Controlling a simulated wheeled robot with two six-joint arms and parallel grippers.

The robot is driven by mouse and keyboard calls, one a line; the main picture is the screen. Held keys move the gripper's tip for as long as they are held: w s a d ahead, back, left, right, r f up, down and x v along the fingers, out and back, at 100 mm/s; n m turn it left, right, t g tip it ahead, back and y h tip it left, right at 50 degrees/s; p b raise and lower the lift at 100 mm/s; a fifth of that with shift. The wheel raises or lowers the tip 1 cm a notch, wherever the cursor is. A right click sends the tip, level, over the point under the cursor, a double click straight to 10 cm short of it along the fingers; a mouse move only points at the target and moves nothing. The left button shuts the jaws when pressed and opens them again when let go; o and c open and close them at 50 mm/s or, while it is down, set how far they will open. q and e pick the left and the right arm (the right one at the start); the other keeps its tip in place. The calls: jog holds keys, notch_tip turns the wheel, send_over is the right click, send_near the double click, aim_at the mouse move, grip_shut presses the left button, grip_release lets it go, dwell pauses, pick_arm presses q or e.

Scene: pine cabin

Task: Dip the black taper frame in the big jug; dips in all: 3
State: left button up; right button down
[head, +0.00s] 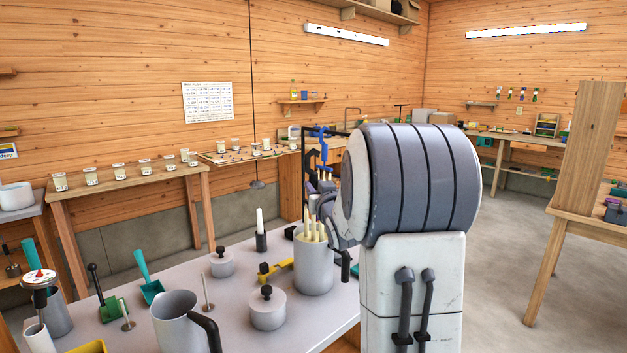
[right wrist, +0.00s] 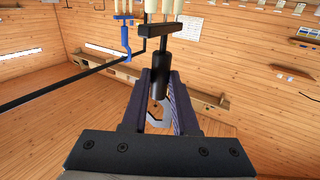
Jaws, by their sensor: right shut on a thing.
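The big jug (head: 314,272) is a grey metal pot with a black handle, standing on the grey bench in the head view. Several cream tapers (head: 312,230) show at its mouth, their upper parts above the rim and their lower ends hidden inside. My right gripper (right wrist: 160,82) is shut on the stem of the black taper frame (right wrist: 166,42), whose crossbar carries cream tapers in the right wrist view. In the head view my right arm hides most of the gripper and frame. My left gripper is not in view.
A blue frame (head: 322,143) with tapers hangs behind the jug; it also shows in the right wrist view (right wrist: 126,38).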

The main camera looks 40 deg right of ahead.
notch_tip(320, 180, up, 7)
jog(key=p, duration=0.4)
send_over(314, 218)
jog(key=s, duration=0.1)
jog(key=shift+s+a+f, duration=0.2)
jog(key=shift+a, duration=0.1)
dwell(3.7)
notch_tip(314, 218, down, 16)
jog(key=b, duration=1.5)
